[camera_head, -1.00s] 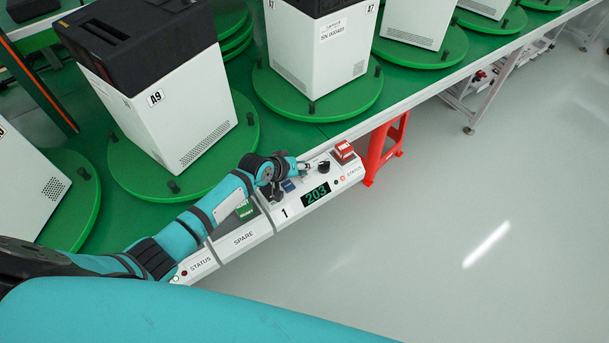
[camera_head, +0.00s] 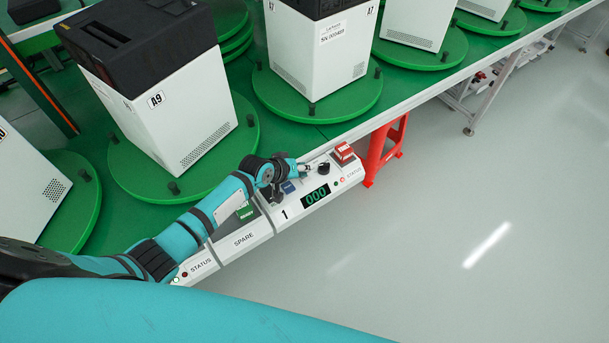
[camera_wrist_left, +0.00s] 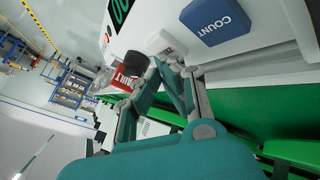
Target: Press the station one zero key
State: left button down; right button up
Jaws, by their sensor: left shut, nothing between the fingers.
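The station one panel (camera_head: 338,187) is a white box with a "1" label at the edge of the green line. Its display (camera_head: 316,196) reads 000 in green. My left gripper (camera_head: 304,167) is over the panel, between the blue key (camera_head: 288,187) and the black knob (camera_head: 323,169). In the left wrist view the left gripper (camera_wrist_left: 166,66) is shut and empty, its tips at the white zero key (camera_wrist_left: 161,42). The key's lettering is partly hidden by the fingers. I cannot tell whether the key is pressed down. The blue key there reads COUNT. My right gripper is not in view.
A red-topped button (camera_head: 343,152) stands at the panel's far end. The spare panel (camera_head: 243,238) adjoins on the left. White machine A9 (camera_head: 185,125) sits on a green turntable behind my arm.

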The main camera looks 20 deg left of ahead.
pick_arm(q)
jog(key=shift+r+p, duration=0.35)
jog(key=shift+r, duration=0.2)
notch_tip(320, 180, up, 5)
jog(key=p, duration=0.5)
dwell(0.6)
